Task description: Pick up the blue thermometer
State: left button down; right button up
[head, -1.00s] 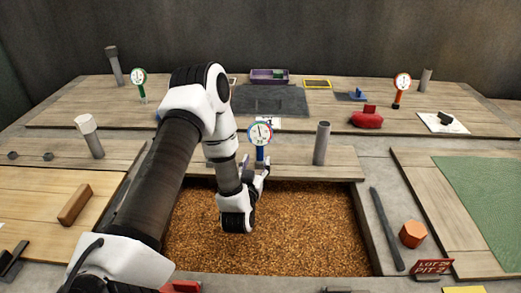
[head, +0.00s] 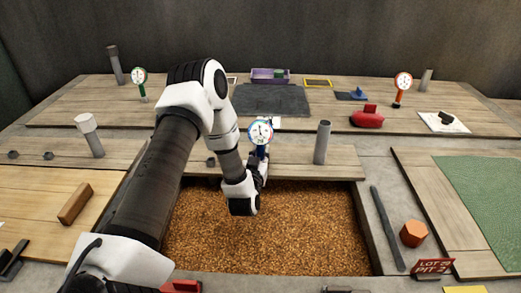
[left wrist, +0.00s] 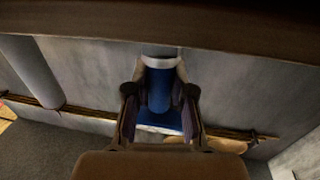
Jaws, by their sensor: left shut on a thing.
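The blue thermometer (head: 261,133) has a round white dial with a blue rim. The thermometer's lower end is hidden by the gripper in the head view. My right gripper is not in view.
Grain (head: 290,230) fills the pit below the arm. A grey post (head: 322,142) stands close to the right of the thermometer. A green thermometer (head: 139,76) and an orange thermometer (head: 403,81) stand on the back boards. A dark rod (head: 387,228) lies right of the pit.

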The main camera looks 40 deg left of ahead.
pick_arm(q)
notch_tip(320, 180, up, 28)
jog(key=p, duration=0.6)
notch_tip(320, 180, up, 25)
jog(key=p, duration=3.1)
